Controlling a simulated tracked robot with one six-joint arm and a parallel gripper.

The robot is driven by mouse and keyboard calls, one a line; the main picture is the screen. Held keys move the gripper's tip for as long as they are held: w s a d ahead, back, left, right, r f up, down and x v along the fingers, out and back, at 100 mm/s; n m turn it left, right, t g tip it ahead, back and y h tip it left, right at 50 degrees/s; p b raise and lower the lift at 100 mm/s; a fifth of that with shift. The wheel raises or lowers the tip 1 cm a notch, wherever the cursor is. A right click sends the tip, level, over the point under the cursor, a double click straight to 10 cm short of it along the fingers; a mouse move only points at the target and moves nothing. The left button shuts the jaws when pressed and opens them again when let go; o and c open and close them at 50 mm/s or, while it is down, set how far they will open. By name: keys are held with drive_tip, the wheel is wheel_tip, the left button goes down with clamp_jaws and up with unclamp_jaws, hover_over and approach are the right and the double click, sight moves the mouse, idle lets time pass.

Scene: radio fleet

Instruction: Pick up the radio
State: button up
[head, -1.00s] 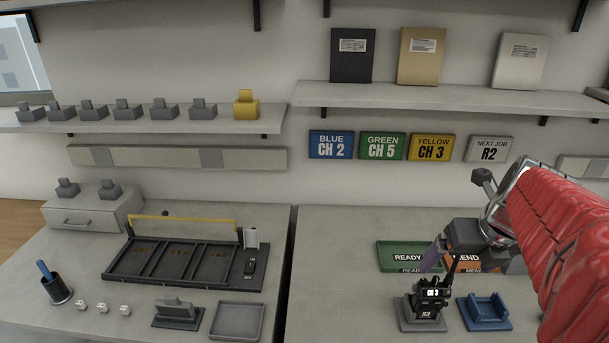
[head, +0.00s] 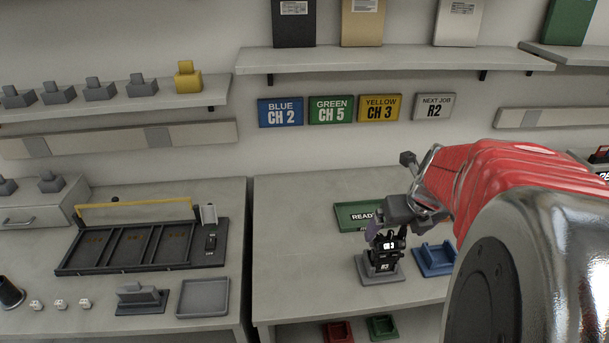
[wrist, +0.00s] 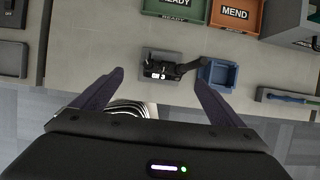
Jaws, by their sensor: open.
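The black radio (head: 387,252) stands in a grey cradle (head: 380,277) near the front edge of the right-hand bench, its small display lit. In the wrist view the radio (wrist: 162,69) lies ahead of my jaws, with its antenna reaching to the right. My gripper (wrist: 160,80) is open and empty, its two fingers spread wide with the radio beyond and between their tips. In the head view my red arm comes in from the right and its end partly hides the radio's upper part.
A blue cradle (head: 436,258) stands just right of the radio's cradle. Behind are the green READY tray (wrist: 175,8) and the orange MEND tray (wrist: 236,14). A dark slotted rack (head: 140,247) sits on the left bench. Bench space left of the radio is clear.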

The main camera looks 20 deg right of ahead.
sight(391, 234)
drive_tip(key=shift+f, duration=0.1)
drive_tip(key=shift+w+x, duration=0.1)
drive_tip(key=shift+x, duration=1.15)
drive_tip(key=shift+w+x, duration=0.15)
drive_tip(key=shift+x, duration=1.15)
drive_tip(key=shift+d, duration=0.2)
drive_tip(key=shift+c, duration=0.5)
drive_tip(key=c, duration=1.6)
drive_tip(key=shift+r, duration=0.2)
drive_tip(key=shift+c, duration=0.9)
drive_tip(key=shift+r, duration=0.45)
drive_tip(key=shift+c, duration=0.9)
wheel_tip(391, 234, up, 17)
drive_tip(key=shift+r, duration=0.1)
drive_tip(key=shift+c, duration=0.3)
